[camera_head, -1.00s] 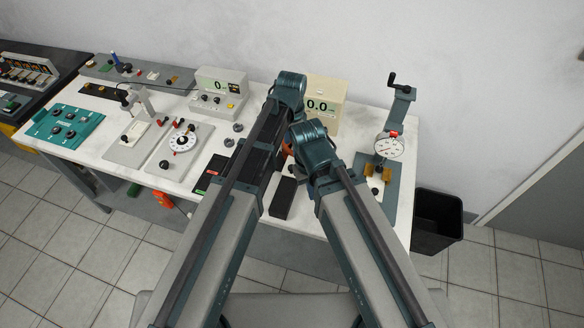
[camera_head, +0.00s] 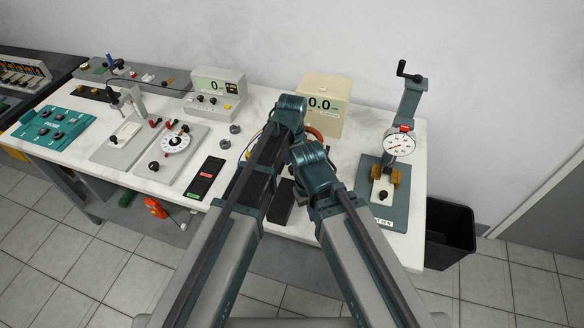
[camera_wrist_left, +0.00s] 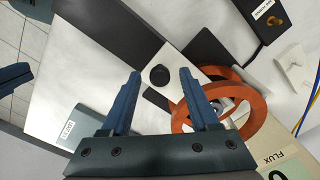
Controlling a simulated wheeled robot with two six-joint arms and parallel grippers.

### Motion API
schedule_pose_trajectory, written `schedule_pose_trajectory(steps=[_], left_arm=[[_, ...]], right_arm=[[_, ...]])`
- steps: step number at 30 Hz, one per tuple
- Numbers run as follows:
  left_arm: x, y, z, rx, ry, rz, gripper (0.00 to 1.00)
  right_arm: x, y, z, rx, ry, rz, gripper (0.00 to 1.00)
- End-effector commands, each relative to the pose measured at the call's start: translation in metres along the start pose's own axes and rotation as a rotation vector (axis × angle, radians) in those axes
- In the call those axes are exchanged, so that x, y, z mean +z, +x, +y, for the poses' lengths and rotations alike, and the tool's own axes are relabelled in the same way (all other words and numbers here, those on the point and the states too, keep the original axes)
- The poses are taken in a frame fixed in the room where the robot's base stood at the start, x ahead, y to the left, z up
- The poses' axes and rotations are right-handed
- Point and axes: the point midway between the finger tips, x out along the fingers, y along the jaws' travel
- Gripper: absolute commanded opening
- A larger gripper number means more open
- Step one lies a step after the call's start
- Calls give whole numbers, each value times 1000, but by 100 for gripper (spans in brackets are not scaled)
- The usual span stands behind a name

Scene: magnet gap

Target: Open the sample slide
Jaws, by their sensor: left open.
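In the left wrist view my left gripper (camera_wrist_left: 160,73) is open, with its two blue fingers apart. A round black knob (camera_wrist_left: 158,76) shows between the fingertips, on a pale surface; I cannot tell whether the fingers are level with it. Orange coil rings (camera_wrist_left: 234,98) stand just right of the right finger, which overlaps them. A dark flat strip lies partly behind that finger. In the head view my arms hide most of the coil area and the gripper's fingers; only a bit of orange ring (camera_head: 314,132) shows. Which part is the sample slide is not certain.
The flux meter box (camera_head: 325,104) stands behind the coils. A black block (camera_head: 281,203) lies near the table's front edge. A dial gauge stand (camera_head: 399,144) is at the right, a dial plate (camera_head: 176,142) at the left. A black bin (camera_head: 450,234) stands beside the table.

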Motion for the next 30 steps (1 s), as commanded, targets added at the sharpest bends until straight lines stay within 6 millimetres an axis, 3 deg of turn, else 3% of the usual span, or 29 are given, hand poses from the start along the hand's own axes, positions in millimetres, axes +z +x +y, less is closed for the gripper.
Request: schedule_pose_trajectory(steps=[5,15,30], left_arm=[[0,-1,0,0,0,0,58],[0,-1,0,0,0,0,0],[0,-1,0,0,0,0,0]], right_arm=[[0,-1,0,0,0,0,0],[0,-1,0,0,0,0,0],[0,-1,0,0,0,0,0]])
